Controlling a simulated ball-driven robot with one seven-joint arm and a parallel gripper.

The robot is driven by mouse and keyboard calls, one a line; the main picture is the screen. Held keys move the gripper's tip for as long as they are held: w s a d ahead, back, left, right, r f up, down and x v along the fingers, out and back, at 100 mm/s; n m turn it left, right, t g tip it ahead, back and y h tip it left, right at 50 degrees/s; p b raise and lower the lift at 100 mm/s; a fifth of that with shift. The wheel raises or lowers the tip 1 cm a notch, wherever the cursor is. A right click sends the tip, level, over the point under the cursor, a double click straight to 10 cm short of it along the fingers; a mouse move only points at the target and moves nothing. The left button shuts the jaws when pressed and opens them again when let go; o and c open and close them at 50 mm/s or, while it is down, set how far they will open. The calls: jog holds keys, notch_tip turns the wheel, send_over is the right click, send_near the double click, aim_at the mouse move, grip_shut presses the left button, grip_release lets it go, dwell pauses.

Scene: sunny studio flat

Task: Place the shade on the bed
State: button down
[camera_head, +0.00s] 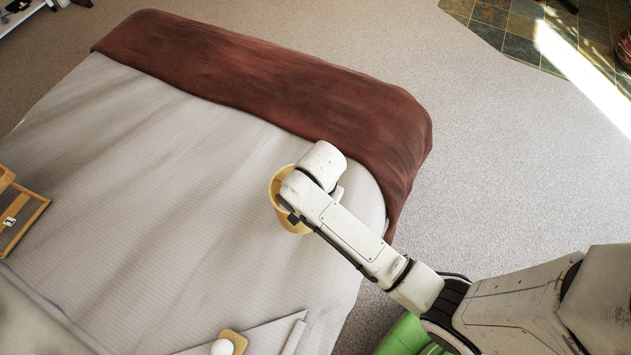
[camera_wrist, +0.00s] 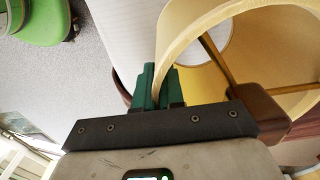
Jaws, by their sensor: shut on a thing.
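The shade (camera_head: 275,190) is a pale yellow, open ring-like form, partly hidden behind my arm in the head view. In the wrist view the shade (camera_wrist: 190,30) is large, with its rim and inside struts showing. My gripper (camera_wrist: 158,85) has teal fingers shut on the shade's wall near the rim. The fingers are hidden in the head view. The bed (camera_head: 150,140) has a grey-white cover and a dark red blanket (camera_head: 270,75) across one end. The shade appears over the bed near its right side; I cannot tell whether it touches the cover.
A wooden-framed box (camera_head: 38,215) lies on the bed at the left edge. A small wooden piece with a white round top (camera_head: 222,346) is at the lower edge. A green seat (camera_head: 402,338) stands beside the bed. Much of the bed's middle is clear.

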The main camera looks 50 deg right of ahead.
jog(key=shift+w+d+f, duration=0.1)
jog(key=shift+w+f, duration=0.25)
jog(key=shift+f, duration=0.55)
jog(key=shift+w+d+f, duration=0.1)
jog(key=shift+w+f, duration=0.2)
jog(key=shift+f, duration=0.65)
jog(key=shift+w+d+f, duration=0.1)
jog(key=shift+w+f, duration=0.25)
jog(key=shift+f, duration=0.65)
jog(key=c, duration=1.2)
grip_release()
jog(key=shift+c, duration=0.2)
notch_tip(320, 180, up, 12)
jog(key=s+d+r+n, duration=0.1)
jog(key=s+n, duration=0.6)
jog(key=s+d+r+n+t, duration=0.1)
jog(key=s+d+r+n, duration=0.1)
jog(key=s+n, duration=0.4)
jog(key=shift+s+d+n, duration=0.15)
jog(key=shift+s+n, duration=0.25)
jog(key=shift+s, duration=0.35)
jog(key=shift+r, duration=0.1)
